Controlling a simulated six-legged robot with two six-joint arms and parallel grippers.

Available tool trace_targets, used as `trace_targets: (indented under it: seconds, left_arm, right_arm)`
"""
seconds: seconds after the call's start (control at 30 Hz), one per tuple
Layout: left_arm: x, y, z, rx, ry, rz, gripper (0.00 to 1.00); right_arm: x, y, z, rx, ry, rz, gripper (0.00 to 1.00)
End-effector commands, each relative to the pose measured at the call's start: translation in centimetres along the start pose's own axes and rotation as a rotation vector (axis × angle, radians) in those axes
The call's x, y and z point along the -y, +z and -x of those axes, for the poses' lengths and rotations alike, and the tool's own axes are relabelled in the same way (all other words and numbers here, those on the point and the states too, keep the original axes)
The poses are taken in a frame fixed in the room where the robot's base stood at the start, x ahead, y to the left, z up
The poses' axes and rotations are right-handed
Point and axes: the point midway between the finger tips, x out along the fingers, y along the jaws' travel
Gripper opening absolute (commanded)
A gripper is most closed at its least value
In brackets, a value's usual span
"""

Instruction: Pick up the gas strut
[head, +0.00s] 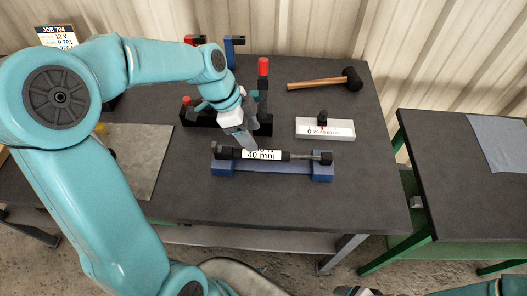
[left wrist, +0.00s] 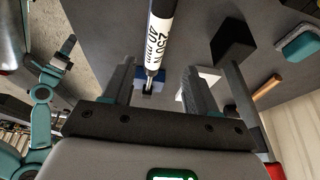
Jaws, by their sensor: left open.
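The gas strut (head: 300,156) is a dark cylinder with a thinner rod at its right end and a white label reading "40 mm". It lies across a blue cradle (head: 262,167) with a raised support at each end. My left gripper (head: 246,144) is just above the strut's label and partly hides it. In the left wrist view the strut (left wrist: 160,42) runs up the picture, in line with the gap between the two open fingers (left wrist: 160,88). I cannot tell whether they touch it. My right gripper (head: 358,291) barely shows at the bottom edge, its jaws unclear.
A black fixture with red-handled clamps (head: 263,68) stands close behind my left gripper. A white labelled block (head: 325,128) and a mallet (head: 325,82) lie to the right. A grey plate (head: 140,160) is left. The table's front right is clear.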

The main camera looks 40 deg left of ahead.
Motion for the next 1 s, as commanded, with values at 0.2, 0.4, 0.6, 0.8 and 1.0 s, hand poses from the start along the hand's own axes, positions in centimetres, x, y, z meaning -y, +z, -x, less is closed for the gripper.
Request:
trace_targets:
  seconds: [0.2,0.4,0.6,0.8,1.0]
  left_arm:
    - [0.0,0.0,-2.1,-0.001,0.000,0.000,0.58]
    - [-0.4,0.3,-4.8,0.001,0.006,0.003,0.58]
    - [-0.2,0.4,-7.2,0.000,0.001,0.001,0.58]
    - [-0.1,0.4,-7.3,0.000,-0.002,0.001,0.58]
    - [-0.1,0.4,-7.3,0.000,-0.002,0.001,0.03]
  right_arm:
    - [0.0,0.0,0.1,0.000,0.000,-0.001,0.71]
    - [0.3,0.0,1.0,0.000,0.000,0.000,0.71]
    - [0.4,0.0,1.1,0.000,0.000,0.000,0.71]
    - [0.4,0.0,1.1,0.000,0.000,0.000,0.71]
    - [0.4,0.0,1.1,0.000,0.000,0.000,0.71]
